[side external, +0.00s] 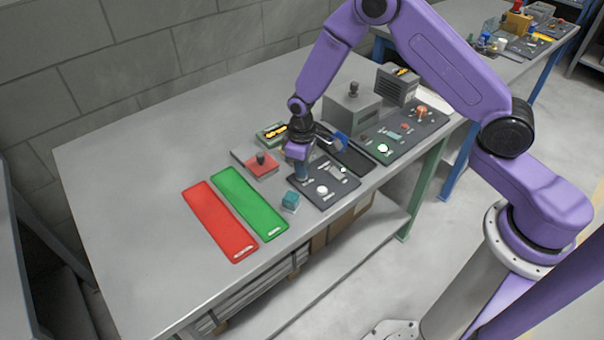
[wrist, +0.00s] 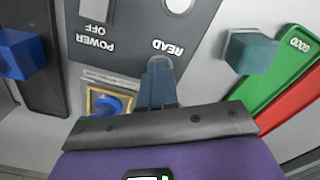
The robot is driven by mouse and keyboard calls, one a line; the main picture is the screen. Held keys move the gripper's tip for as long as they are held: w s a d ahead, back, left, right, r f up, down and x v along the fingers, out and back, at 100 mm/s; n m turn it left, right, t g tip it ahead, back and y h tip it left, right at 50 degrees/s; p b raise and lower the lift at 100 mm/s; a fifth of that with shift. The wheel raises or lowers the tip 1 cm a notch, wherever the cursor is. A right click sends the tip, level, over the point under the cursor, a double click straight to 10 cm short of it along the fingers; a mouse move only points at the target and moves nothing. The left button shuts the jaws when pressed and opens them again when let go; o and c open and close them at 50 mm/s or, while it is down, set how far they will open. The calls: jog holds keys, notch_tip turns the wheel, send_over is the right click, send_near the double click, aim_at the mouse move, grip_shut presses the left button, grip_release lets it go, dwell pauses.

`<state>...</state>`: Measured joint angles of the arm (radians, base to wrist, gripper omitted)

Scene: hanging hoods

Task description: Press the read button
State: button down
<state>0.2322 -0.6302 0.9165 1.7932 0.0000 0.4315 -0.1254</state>
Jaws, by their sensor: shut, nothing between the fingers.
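The dark control panel (side external: 335,195) lies on the grey bench. In the wrist view the panel (wrist: 135,50) appears upside down, with the words POWER, OFF and READ. A round white button (wrist: 178,5) sits beyond the READ word, cut by the top edge; a white button (side external: 322,190) also shows on the panel in the side view. My gripper (side external: 302,176) is shut and empty over the panel's back left part. In the wrist view my fingertips (wrist: 158,66) are just short of the READ word, apart from the white button. Whether they touch the panel cannot be told.
A teal block (side external: 290,201) stands close to the panel's front left. Green (side external: 248,200) and red (side external: 218,222) strips lie further left. A red box with a knob (side external: 262,162) stands left of my gripper. A second dark panel (side external: 405,135) lies to the right.

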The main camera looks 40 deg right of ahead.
jog(key=shift+r, duration=3.5)
grip_release()
jog(key=s+r+n, duration=0.4)
jog(key=s+r, duration=0.8)
jog(key=s, duration=0.5)
jog(key=s+d+r+n, duration=0.1)
jog(key=s+d+r, duration=0.1)
jog(key=s, duration=0.5)
jog(key=s+d+r+n, duration=0.1)
jog(key=s+d, duration=0.3)
jog(key=s, duration=0.4)
jog(key=shift+d+r+n, duration=0.25)
jog(key=shift+r+n, duration=0.05)
jog(key=shift+r, duration=0.05)
